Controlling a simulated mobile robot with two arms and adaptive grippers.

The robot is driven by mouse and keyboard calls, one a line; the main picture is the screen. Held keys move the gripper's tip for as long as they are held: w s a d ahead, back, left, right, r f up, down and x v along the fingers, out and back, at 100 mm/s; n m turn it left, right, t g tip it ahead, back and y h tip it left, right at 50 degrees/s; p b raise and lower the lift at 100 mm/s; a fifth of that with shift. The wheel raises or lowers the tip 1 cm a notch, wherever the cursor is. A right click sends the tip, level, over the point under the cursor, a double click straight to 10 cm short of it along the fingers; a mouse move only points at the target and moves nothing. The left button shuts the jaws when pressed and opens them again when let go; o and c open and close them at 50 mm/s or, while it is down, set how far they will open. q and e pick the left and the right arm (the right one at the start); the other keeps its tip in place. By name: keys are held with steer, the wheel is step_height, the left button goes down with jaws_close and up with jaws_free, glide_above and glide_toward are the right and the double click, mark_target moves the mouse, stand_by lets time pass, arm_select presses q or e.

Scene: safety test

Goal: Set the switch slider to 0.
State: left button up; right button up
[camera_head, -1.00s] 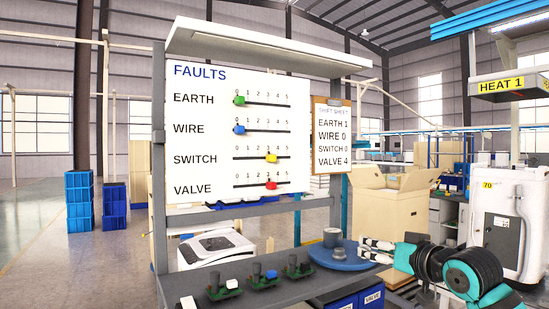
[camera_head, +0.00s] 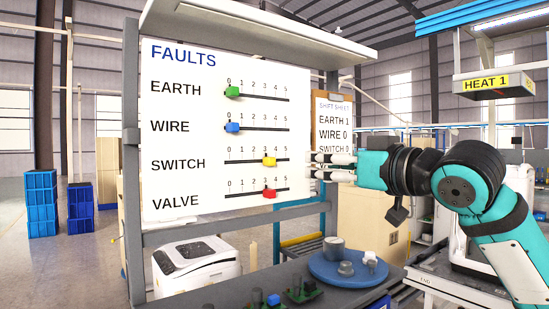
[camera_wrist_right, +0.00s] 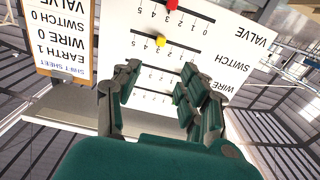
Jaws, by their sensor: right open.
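The yellow switch slider (camera_head: 269,160) sits on the SWITCH track of the white FAULTS board (camera_head: 210,60), around the 3 to 4 marks. It also shows in the right wrist view (camera_wrist_right: 161,41), where the board appears upside down. My right gripper (camera_head: 318,166) is open and empty, to the right of the SWITCH row and apart from the slider. In the right wrist view its two fingers (camera_wrist_right: 161,70) are spread, with the board beyond them. My left gripper is not in view.
The green earth slider (camera_head: 232,91) and blue wire slider (camera_head: 232,127) are above; the red valve slider (camera_head: 269,193) is close below. The shift sheet clipboard (camera_head: 333,108) hangs just right of the board, behind my gripper. A blue round tray (camera_head: 322,270) stands on the bench.

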steer(key=p, duration=0.2)
glide_toward(273, 161)
steer(key=p+x, duration=0.3)
steer(key=x, duration=0.5)
steer(key=shift+w+a+r, duration=0.1)
steer(key=shift+w+a, duration=0.2)
steer(key=shift+w, duration=0.1)
steer(key=shift+s, duration=0.1)
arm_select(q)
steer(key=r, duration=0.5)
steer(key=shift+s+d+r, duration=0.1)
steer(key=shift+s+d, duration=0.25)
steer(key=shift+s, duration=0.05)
arm_select(e)
jaws_close()
